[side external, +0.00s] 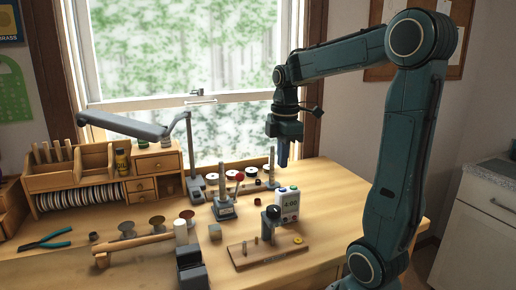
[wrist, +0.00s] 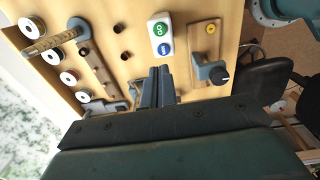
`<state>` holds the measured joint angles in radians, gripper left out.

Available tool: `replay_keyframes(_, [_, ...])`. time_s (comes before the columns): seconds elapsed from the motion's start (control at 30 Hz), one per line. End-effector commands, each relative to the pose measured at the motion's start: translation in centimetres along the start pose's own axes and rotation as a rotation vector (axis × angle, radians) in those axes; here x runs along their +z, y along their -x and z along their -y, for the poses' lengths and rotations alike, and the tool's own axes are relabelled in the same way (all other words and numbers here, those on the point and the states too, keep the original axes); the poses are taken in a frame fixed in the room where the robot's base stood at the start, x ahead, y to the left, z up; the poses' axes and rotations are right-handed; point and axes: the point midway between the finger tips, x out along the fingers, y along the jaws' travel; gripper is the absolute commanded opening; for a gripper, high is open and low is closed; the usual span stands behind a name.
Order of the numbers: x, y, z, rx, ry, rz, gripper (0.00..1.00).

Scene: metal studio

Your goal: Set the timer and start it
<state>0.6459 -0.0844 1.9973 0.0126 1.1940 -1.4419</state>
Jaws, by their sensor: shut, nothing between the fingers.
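The timer (side external: 289,206) is a small white box standing upright on the workbench, with a display of green digits too small to read surely. Its top carries a green button (wrist: 160,30) and a blue button (wrist: 165,48), seen from above in the wrist view. My gripper (side external: 283,165) points down, above and slightly behind the timer in the side view, clear of it. In the wrist view my gripper (wrist: 160,70) has its fingers together and empty, with the tips just below the timer's blue button in the picture.
A wooden board (side external: 250,258) with a black-knobbed grey fixture (wrist: 212,72) and a yellow disc (wrist: 210,29) stands close beside the timer. Pliers (side external: 45,240) lie far left.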

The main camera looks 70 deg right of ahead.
Motion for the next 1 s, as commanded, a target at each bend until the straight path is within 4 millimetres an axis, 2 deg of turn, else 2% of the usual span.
replay_keyframes(0.2, [0.0,3.7,-0.2,0.003,0.001,0.0,0.0])
replay_keyframes(0.43, [0.0,6.3,-0.2,0.002,0.001,0.0,0.0])
replay_keyframes(0.63, [0.0,7.1,-0.2,0.001,0.001,0.0,0.0])
replay_keyframes(1.0, [0.0,7.2,-0.2,0.001,0.0,0.0,0.0])
